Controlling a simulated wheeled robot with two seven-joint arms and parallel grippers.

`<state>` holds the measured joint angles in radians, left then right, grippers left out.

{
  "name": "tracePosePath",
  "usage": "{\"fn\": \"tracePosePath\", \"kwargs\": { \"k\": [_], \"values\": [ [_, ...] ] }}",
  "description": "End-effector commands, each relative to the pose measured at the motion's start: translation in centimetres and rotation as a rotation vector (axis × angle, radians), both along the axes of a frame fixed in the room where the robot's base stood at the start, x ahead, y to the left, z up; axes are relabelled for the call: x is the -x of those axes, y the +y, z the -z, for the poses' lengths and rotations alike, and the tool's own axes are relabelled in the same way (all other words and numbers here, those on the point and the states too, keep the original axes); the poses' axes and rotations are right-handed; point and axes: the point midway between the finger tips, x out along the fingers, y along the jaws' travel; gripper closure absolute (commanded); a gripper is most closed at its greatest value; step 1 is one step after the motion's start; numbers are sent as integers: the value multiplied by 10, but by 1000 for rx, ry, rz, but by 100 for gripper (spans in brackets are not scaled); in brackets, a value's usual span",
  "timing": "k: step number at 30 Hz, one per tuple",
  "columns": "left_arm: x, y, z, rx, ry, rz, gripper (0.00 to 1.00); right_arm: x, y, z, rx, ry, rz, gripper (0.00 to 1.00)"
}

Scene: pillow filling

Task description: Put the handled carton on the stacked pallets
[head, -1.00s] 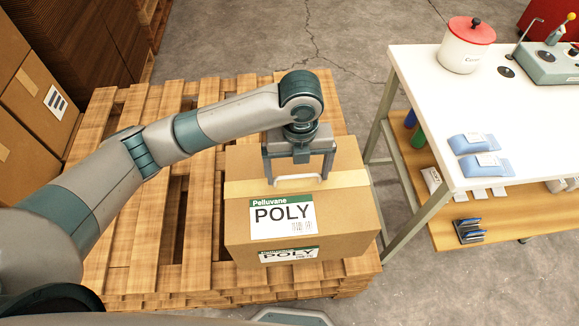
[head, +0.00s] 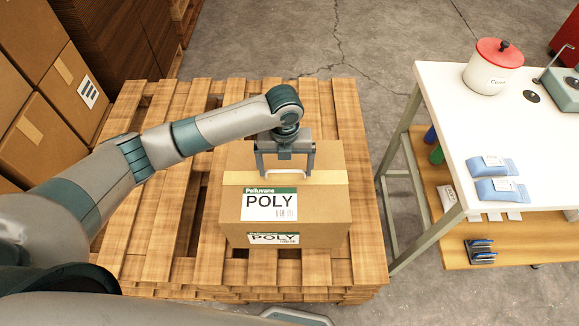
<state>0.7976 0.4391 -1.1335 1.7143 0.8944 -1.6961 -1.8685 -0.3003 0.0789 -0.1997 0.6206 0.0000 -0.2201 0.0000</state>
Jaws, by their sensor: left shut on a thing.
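The handled carton (head: 325,208) is a brown box with a tan tape band, a white handle on top and POLY labels. It is over the right part of the stacked pallets (head: 165,215), which are wooden and slatted. My left gripper (head: 285,172) is over the carton's top, shut on its white handle. I cannot tell whether the carton's underside touches the slats. My right gripper is not in view.
A white-topped workbench (head: 450,125) stands at the right, holding a white pot with a red lid (head: 495,68) and blue packets (head: 497,178). Stacked brown cartons (head: 45,120) stand at the left. The pallets' left part is bare.

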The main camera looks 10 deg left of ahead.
Motion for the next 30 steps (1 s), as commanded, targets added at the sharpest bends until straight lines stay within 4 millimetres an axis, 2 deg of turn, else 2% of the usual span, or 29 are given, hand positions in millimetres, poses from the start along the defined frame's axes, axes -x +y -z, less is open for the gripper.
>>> {"fn": "tracePosePath", "kwargs": {
  "k": [10,21,29,30],
  "values": [
    [-1,-1,1,3,-3,-1,70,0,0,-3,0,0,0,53],
    [0,-1,34,2,-1,0,70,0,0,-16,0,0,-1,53],
    [-1,-1,38,2,-5,0,70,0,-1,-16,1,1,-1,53],
    [0,0,40,0,-1,0,6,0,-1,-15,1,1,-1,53]
  ]
}}
